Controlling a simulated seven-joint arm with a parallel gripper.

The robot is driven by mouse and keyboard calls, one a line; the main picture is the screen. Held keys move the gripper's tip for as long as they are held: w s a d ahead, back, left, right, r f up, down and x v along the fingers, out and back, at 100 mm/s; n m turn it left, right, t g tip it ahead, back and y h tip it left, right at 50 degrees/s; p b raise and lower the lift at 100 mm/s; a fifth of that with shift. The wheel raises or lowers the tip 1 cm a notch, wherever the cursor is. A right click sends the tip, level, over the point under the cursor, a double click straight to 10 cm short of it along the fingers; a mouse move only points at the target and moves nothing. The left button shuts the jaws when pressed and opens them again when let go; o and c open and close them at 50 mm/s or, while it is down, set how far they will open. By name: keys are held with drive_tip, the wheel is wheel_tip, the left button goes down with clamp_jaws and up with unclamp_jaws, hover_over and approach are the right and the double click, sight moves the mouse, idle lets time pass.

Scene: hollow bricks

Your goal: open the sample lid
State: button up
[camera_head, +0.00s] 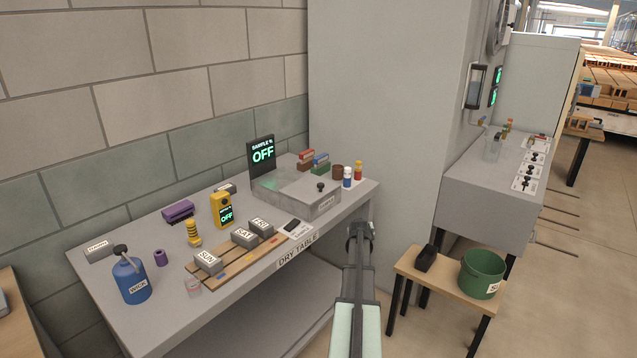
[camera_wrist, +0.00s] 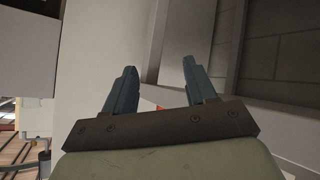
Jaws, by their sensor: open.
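The sample box (camera_head: 268,201) is a grey box at the back right of the dry table, with a clear lid (camera_head: 292,184) lying shut over it. A dark knob (camera_head: 320,187) stands on the lid near its front right corner. A display (camera_head: 262,153) behind the box reads "SAMPLE" and "OFF" in green. My gripper (camera_head: 360,230) is just off the table's right front edge, in front of and below the box, not touching it. In the wrist view my gripper (camera_wrist: 158,85) has its two fingers apart with nothing between them.
The dry table (camera_head: 130,318) also holds a blue bottle (camera_head: 131,280), a yellow meter (camera_head: 222,209) and labelled grey blocks (camera_head: 244,237) on a wooden rack. Small bottles (camera_head: 348,177) stand right of the box. A bench (camera_head: 410,268) with a green bucket (camera_head: 482,274) is at right.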

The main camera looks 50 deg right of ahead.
drive_tip(key=d+r+h, duration=0.1)
drive_tip(key=d+r, duration=0.4)
drive_tip(key=r, duration=0.2)
wheel_tip(320, 180, up, 16)
drive_tip(key=m, duration=0.6)
hover_over(320, 184)
drive_tip(key=d, duration=0.7)
drive_tip(key=shift+s+a+f+g, duration=0.2)
drive_tip(key=shift+s+a+g, duration=0.05)
drive_tip(key=shift+s+g, duration=0.15)
drive_tip(key=w+a+r+m+g+y, duration=0.5)
drive_tip(key=a+r+m+g+y, duration=0.25)
drive_tip(key=a+m, duration=0.4)
drive_tip(key=shift+m, duration=0.55)
drive_tip(key=x, duration=0.8)
drive_tip(key=d+x, duration=0.1)
drive_tip(key=x, duration=0.3)
drive_tip(key=shift+s+d+f, duration=0.15)
drive_tip(key=shift+s+d, duration=0.05)
drive_tip(key=shift+s, duration=0.05)
clamp_jaws()
